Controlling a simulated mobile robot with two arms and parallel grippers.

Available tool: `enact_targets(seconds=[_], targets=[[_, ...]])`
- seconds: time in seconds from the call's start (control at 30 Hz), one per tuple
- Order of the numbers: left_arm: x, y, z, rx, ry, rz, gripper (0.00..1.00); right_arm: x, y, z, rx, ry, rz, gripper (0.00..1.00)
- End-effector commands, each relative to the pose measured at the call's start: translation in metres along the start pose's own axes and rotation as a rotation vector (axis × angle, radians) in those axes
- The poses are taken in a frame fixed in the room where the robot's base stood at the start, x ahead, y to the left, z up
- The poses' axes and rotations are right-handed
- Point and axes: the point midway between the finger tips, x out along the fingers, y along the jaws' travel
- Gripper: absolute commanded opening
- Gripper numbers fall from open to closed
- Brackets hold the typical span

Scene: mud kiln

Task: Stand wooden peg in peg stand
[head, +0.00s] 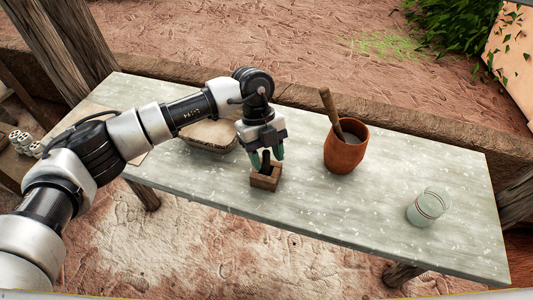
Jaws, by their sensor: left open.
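The peg stand (268,183) is a small brown wooden block on the pale table, just below my left gripper. A dark upright piece (265,163), which looks like the wooden peg, shows between the gripper's fingertips, with its lower end at the top of the stand. How deep it sits is hidden. My left gripper (267,155) points down over the stand with its greenish fingertips apart, one on each side of the dark piece. Whether a fingertip touches it I cannot tell. My right gripper is out of view.
A terracotta pot (343,157) with a wooden stick (329,107) leaning in it stands right of the stand. A clear glass (428,207) stands near the table's right end. A pale shallow bowl or tray (208,137) lies behind my left arm. The table (340,213) is clear in front.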

Motion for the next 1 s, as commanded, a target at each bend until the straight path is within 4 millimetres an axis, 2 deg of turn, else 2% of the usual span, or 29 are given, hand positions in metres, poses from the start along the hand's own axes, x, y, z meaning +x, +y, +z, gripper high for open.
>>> enact_targets(seconds=[0.17,0.4,0.6,0.77,1.0], targets=[[-0.019,-0.001,0.001,0.000,-0.003,-0.003,0.47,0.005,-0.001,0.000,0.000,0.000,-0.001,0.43],[-0.068,-0.001,0.002,-0.001,-0.004,-0.004,0.47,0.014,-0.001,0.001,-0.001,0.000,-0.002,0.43],[-0.098,0.000,0.001,-0.001,-0.002,-0.002,0.47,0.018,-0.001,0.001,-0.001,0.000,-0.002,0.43],[-0.107,0.000,0.000,0.000,-0.001,-0.001,0.47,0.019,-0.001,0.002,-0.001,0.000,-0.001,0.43],[-0.108,0.000,0.000,0.000,0.000,0.000,0.47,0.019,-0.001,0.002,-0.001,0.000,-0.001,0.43]])
